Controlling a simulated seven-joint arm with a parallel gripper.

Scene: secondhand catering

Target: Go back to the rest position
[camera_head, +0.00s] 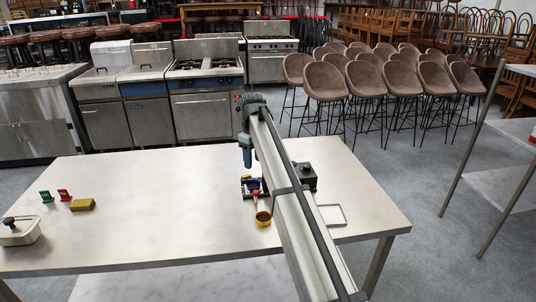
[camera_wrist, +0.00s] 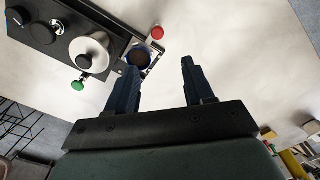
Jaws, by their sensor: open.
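My gripper (camera_head: 247,162) hangs above the middle of the table (camera_head: 150,215), its fingers pointing down. In the wrist view my gripper (camera_wrist: 160,78) has its two dark blue fingers spread apart with nothing between them. A black machine (camera_wrist: 62,35) with a metal cylinder and knobs lies beyond the fingers at the upper left. Beside it is a round blue-rimmed vessel (camera_wrist: 139,57) with a dark inside. In the head view my arm hides part of the machine (camera_head: 305,172).
A sponge-like yellow block (camera_head: 82,204), a green item (camera_head: 46,197), a red item (camera_head: 65,195) and a pale container (camera_head: 22,233) are at left. An outlined tray (camera_head: 332,215) is at right. The table's left-centre is clear.

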